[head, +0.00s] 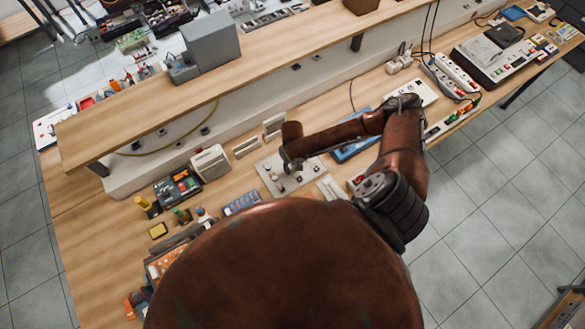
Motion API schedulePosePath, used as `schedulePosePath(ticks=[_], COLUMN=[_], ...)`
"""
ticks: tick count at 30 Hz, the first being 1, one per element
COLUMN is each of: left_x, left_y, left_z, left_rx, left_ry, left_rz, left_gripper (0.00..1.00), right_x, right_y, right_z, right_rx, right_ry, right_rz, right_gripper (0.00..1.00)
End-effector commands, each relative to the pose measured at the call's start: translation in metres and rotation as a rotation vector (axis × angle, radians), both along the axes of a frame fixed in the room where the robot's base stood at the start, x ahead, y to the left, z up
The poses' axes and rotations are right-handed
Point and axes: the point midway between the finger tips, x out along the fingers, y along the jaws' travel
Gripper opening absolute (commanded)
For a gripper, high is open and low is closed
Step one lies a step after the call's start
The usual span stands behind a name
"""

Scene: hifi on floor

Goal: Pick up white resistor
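I cannot make out a white resistor for certain; anything that small is too small to tell here. A light grey panel (272,183) with several small parts on it lies on the workbench near the middle of the view. My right arm comes in from the right and bends back over the bench. Its end, with the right gripper (291,165), is above the panel's upper part and hides some of it. The fingers are too small and dark to show whether they are open or shut. My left gripper is not in view.
The wooden workbench (95,235) holds a dark meter (177,187), a white box (210,162), a blue rack (241,203) and power strips (455,73) at the right. A raised shelf (150,112) with a grey device (210,42) runs behind. Tiled floor lies at right.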

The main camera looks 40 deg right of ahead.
Motion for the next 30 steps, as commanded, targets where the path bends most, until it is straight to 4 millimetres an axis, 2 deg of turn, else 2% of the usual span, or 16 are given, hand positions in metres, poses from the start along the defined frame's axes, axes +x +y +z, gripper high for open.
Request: schedulePosePath(ticks=[9,20,23,26,30], left_x=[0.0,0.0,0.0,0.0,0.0], left_y=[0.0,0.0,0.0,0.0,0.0], left_z=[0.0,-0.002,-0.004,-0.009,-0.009], left_rx=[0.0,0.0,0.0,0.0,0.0], left_ry=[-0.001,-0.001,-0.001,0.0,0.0], left_rz=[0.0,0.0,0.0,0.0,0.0], left_gripper=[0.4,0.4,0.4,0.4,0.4], right_x=[0.0,0.0,0.001,0.0,-0.03], right_y=[0.0,0.0,0.0,0.0,0.002], right_z=[0.0,0.006,0.016,0.034,0.066], right_rx=[0.0,0.0,0.001,0.001,0.0], right_ry=[0.0,0.0,-0.002,-0.002,0.001], right_rz=[0.001,0.0,0.001,0.001,0.003], right_gripper=[0.07,0.07,0.07,0.07,0.07])
